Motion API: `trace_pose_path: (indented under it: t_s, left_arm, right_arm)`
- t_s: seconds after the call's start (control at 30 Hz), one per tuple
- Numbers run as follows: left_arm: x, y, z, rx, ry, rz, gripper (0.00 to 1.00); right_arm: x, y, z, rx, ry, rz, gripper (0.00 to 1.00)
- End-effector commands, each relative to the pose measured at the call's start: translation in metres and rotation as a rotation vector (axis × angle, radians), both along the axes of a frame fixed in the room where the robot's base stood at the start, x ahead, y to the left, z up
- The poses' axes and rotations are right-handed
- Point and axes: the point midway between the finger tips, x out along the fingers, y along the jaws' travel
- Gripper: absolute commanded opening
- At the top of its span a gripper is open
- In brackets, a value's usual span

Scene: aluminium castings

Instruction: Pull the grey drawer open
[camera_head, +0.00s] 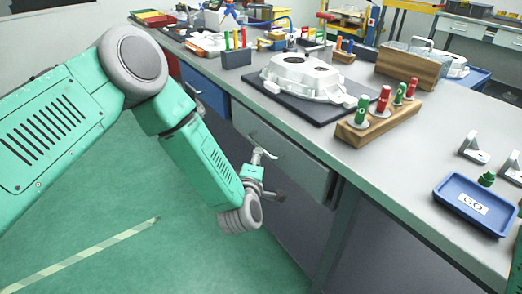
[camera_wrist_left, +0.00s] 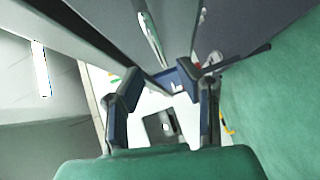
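The grey drawer (camera_head: 300,170) is under the workbench top, right of a blue drawer, and its front looks about flush with the bench; I cannot tell any small gap. A silver bar handle (camera_wrist_left: 150,36) shows in the left wrist view, beyond the fingers. My left gripper (camera_head: 274,177) is in front of the drawer, low and close to its face. In the left wrist view the two dark fingers (camera_wrist_left: 160,88) stand apart with nothing held between them. The handle looks outside the fingers. My right gripper is not in view.
The blue drawer (camera_head: 205,92) is to the left. The bench top (camera_head: 420,150) carries a white casting (camera_head: 305,78) on a dark mat, a wooden block (camera_head: 378,122) with red and green plugs, and a blue tray (camera_head: 476,207). The green floor (camera_head: 150,190) in front is clear.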

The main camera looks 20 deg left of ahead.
Motion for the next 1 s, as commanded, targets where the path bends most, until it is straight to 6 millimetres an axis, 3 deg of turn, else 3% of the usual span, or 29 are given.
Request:
trace_pose_path:
  t_s: [0.1,0.3,0.5,0.77,0.83,0.87,1.0]
  left_arm:
    - [0.025,0.004,-0.005,0.002,-0.003,0.001,0.31]
    - [0.054,0.007,-0.009,0.001,-0.001,0.0,0.31]
    - [0.065,0.009,-0.01,0.002,0.001,-0.002,0.31]
    - [0.066,0.009,-0.01,0.002,0.001,-0.002,0.31]
    - [0.066,0.009,-0.01,0.003,0.002,-0.002,0.06]
    - [0.066,0.009,-0.01,0.003,0.002,-0.002,0.0]
    - [0.066,0.009,-0.01,0.002,0.003,-0.002,0.0]
  right_arm:
    - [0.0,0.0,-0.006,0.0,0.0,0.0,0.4]
    - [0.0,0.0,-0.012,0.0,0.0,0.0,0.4]
    - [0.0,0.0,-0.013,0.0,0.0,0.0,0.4]
    - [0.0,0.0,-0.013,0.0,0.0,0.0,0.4]
    - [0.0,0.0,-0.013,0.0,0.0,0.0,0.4]
    - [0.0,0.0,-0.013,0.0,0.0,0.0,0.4]
    - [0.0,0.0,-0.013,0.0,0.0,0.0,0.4]
